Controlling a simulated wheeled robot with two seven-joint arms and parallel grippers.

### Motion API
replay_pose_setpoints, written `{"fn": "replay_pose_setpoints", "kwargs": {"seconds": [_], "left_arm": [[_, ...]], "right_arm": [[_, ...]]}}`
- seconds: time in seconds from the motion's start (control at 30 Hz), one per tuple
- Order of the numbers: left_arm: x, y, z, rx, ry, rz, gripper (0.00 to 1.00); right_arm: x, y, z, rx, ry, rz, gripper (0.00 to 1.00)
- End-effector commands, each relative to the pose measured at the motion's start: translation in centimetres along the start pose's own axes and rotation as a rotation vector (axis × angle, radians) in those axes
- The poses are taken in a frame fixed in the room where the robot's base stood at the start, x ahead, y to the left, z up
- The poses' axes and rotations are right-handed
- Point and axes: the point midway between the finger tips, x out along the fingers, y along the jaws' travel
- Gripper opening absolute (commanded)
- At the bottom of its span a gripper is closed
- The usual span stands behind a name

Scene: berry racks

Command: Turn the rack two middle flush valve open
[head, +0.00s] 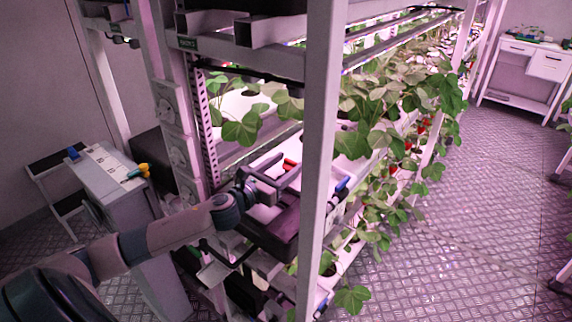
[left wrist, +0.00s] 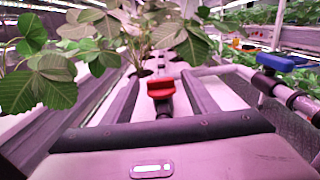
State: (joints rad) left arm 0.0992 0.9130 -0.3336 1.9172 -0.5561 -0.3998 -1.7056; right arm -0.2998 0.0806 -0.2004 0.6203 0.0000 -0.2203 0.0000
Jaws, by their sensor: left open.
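A red valve handle (left wrist: 160,90) sits on a dark stem at the end of a rack trough. It also shows in the head view (head: 290,165), small and partly behind my gripper. My left gripper (head: 287,166) is open at the middle tier of the near rack. In the left wrist view its two fingers (left wrist: 160,80) point forward, one on each side of the red handle. I cannot tell whether they touch it. A blue valve handle (left wrist: 275,62) on a grey pipe is to the right, outside the fingers; it also shows in the head view (head: 342,184). My right gripper is not in view.
A white rack post (head: 318,150) stands close to the right of my left gripper. Strawberry plants (head: 370,110) hang over the rack's edge. A grey cabinet (head: 105,180) is at the left. The aisle floor (head: 450,220) at the right is clear.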

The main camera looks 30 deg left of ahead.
Motion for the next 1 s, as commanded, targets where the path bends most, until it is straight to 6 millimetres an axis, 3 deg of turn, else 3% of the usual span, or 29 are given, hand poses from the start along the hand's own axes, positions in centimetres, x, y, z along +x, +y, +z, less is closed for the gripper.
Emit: {"fn": "replay_pose_setpoints", "kwargs": {"seconds": [0.07, 0.23, 0.57, 1.0], "left_arm": [[0.0, 0.0, 0.0, 0.0, 0.0, 0.0, 0.53], [0.0, 0.0, 0.0, 0.0, 0.0, 0.0, 0.12], [0.0, -0.1, 0.1, -0.003, 0.001, 0.022, 0.12], [0.0, -0.7, 0.4, -0.006, 0.003, 0.249, 0.12]], "right_arm": [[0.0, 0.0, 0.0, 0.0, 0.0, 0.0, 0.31], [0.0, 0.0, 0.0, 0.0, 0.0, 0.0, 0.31], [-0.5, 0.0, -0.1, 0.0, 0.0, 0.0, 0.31], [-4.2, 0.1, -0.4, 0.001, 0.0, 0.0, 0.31]]}}
